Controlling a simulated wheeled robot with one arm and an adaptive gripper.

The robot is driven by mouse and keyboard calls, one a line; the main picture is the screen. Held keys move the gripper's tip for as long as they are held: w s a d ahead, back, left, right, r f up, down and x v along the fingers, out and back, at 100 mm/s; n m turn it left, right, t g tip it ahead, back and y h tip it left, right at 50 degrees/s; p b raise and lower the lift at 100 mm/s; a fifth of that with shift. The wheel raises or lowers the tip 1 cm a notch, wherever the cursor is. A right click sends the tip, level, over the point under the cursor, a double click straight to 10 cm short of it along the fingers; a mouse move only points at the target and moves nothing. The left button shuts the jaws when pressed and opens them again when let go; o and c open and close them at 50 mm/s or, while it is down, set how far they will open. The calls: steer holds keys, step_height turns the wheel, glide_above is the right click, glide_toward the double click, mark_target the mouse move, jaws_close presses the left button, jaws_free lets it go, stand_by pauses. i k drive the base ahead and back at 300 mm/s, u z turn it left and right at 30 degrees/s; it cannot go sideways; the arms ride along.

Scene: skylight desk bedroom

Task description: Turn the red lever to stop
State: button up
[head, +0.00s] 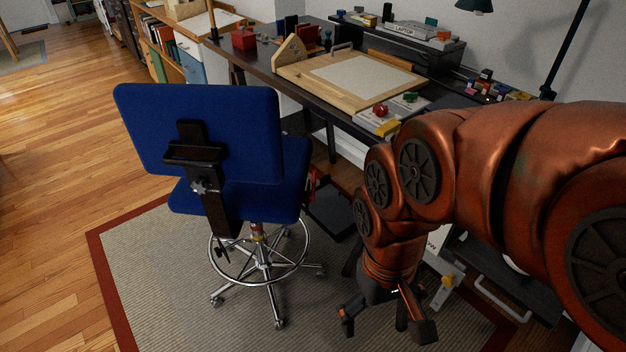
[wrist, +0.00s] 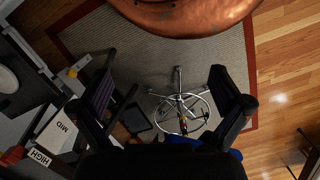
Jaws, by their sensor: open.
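A small red part (head: 380,110), which looks like the red lever, sits on a pale panel at the desk's near right edge in the head view. A green part (head: 410,97) is just behind it. Any stop mark there is too small to read. My gripper (head: 387,322) is open and empty, pointing down over the rug, well below and in front of the desk. In the wrist view its two fingers (wrist: 165,100) are spread apart with nothing between them. A red piece (wrist: 12,155) shows at that view's left edge; I cannot tell whether it is the same lever.
A blue swivel chair (head: 200,135) stands left of my arm, in front of the desk. A drawing board (head: 300,70) lies on the desk. A pale unit labelled MID and HIGH (wrist: 58,128) and a yellow knob (wrist: 72,72) are left in the wrist view. Bare wooden floor (head: 50,180) lies far left.

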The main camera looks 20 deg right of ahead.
mark_target(312, 197)
steer(key=z, duration=2.25)
steer(key=i, duration=0.45)
steer(key=u, duration=3.15)
